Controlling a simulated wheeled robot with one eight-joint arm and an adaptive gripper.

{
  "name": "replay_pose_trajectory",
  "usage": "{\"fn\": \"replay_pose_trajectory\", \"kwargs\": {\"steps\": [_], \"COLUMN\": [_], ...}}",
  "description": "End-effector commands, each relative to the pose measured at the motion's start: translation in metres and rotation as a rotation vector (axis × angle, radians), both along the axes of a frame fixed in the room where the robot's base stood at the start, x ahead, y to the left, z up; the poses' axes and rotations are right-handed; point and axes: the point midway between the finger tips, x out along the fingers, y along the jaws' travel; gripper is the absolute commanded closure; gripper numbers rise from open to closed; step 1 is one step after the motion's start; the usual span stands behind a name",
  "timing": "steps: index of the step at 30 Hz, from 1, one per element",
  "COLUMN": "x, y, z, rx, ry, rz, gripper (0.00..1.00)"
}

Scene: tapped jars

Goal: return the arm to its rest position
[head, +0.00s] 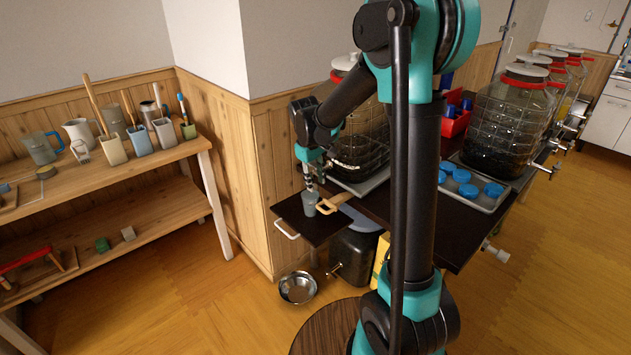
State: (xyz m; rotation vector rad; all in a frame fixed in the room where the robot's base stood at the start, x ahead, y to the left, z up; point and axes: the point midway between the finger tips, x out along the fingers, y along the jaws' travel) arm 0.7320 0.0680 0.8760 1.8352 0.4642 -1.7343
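My arm rises through the middle of the head view and bends left and down. My gripper (310,186) points down at the end of the arm, over the left corner of the dark table (292,213). A small grey cup (310,203) stands directly below the fingertips. I cannot tell whether the fingers touch its rim or are just above it. The fingers are small here, so their opening is unclear. My own arm hides part of the table and part of the large glass jar behind it.
A wooden-handled item (330,204) lies right of the cup. Large tapped jars (507,118) stand at the right, near a tray (486,199) with several blue lids. A metal bowl (298,287) sits on the floor. A wooden shelf (150,215) with cups is at the left.

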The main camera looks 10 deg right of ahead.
Motion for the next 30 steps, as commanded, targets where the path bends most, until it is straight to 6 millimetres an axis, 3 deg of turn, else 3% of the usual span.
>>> {"fn": "replay_pose_trajectory", "kwargs": {"steps": [5, 8, 11, 21, 27, 30], "x": [-0.003, -0.015, -0.039, -0.15, -0.208, -0.227], "y": [-0.002, -0.011, -0.029, -0.085, -0.102, -0.106], "z": [0.0, 0.002, 0.003, -0.01, -0.03, -0.039], "rx": [0.003, 0.016, 0.042, 0.168, 0.237, 0.26], "ry": [-0.003, -0.017, -0.046, -0.182, -0.254, -0.279], "rz": [-0.006, -0.037, -0.097, -0.378, -0.527, -0.579], "gripper": [0.68, 0.68, 0.68, 0.68, 0.68, 0.68]}}
